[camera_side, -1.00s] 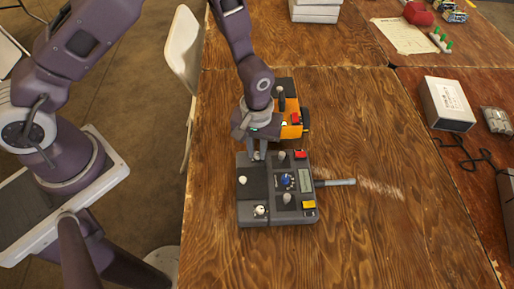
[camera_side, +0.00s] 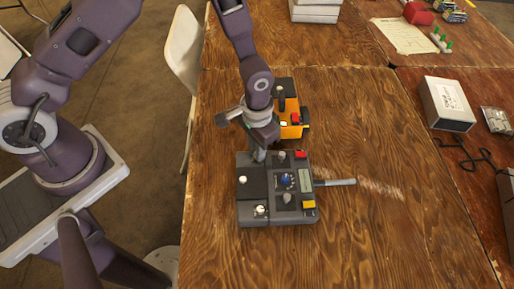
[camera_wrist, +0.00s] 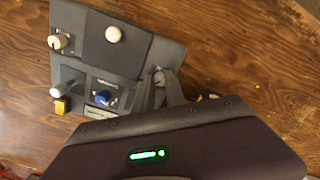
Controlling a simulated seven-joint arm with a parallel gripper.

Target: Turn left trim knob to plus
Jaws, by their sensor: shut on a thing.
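The dark grey control box (camera_side: 246,215) lies on the wooden table. My gripper (camera_side: 259,157) points down at its far left corner and is shut on a small trim knob there. In the wrist view my gripper's fingers (camera_wrist: 160,88) stand around this knob (camera_wrist: 158,76), which they mostly hide, so its pointer cannot be read. Another trim knob, white-topped (camera_side: 260,211), stands free at the box's near left and also shows in the wrist view (camera_wrist: 59,42). A white ball knob (camera_side: 242,180) lies between the two.
The box also carries a blue knob (camera_side: 287,181), a grey lever (camera_side: 287,198), a yellow button (camera_side: 309,205), a red button (camera_side: 301,154) and a display (camera_side: 305,179). An orange and black device (camera_side: 291,118) stands close behind my gripper.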

